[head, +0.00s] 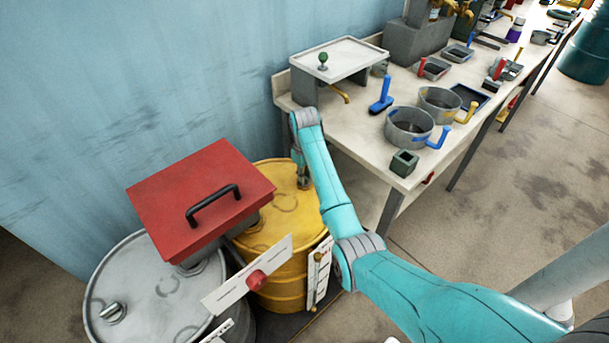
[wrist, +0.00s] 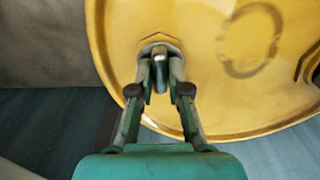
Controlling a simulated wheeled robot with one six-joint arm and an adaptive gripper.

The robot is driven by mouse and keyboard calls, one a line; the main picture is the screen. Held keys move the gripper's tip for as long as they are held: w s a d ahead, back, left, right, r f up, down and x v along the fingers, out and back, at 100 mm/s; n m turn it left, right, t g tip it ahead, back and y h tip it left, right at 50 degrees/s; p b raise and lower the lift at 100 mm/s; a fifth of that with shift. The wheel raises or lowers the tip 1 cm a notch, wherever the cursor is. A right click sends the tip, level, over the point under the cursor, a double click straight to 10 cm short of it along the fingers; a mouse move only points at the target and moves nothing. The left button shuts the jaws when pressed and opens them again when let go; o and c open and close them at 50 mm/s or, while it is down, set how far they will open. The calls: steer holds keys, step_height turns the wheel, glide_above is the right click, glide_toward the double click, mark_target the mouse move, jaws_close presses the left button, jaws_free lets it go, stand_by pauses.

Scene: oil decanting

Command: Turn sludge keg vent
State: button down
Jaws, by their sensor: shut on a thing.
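A yellow keg (head: 268,274) stands on the floor by the wall, left of the bench. Its top fills much of the wrist view (wrist: 220,75). A small metal vent (wrist: 160,56) sits near the rim of that top. My gripper (wrist: 160,75) points at the top with its two fingers closed around the vent's raised grip. In the head view my gripper (head: 304,182) is small and partly hidden by my teal arm, at the keg's back right. A grey keg (head: 140,275) with a metal cap (head: 112,312) stands to the left.
A red lid-like box with a black handle (head: 200,195) overhangs both kegs. White label plates (head: 248,276) stand before them. The bench (head: 350,120) holds a raised tray stand (head: 340,58), metal pots (head: 409,127) and a blue-handled tool (head: 381,95). Floor right of the bench is open.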

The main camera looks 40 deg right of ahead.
steer(key=c, duration=1.1)
jaws_free()
steer(key=shift+r, duration=3.75)
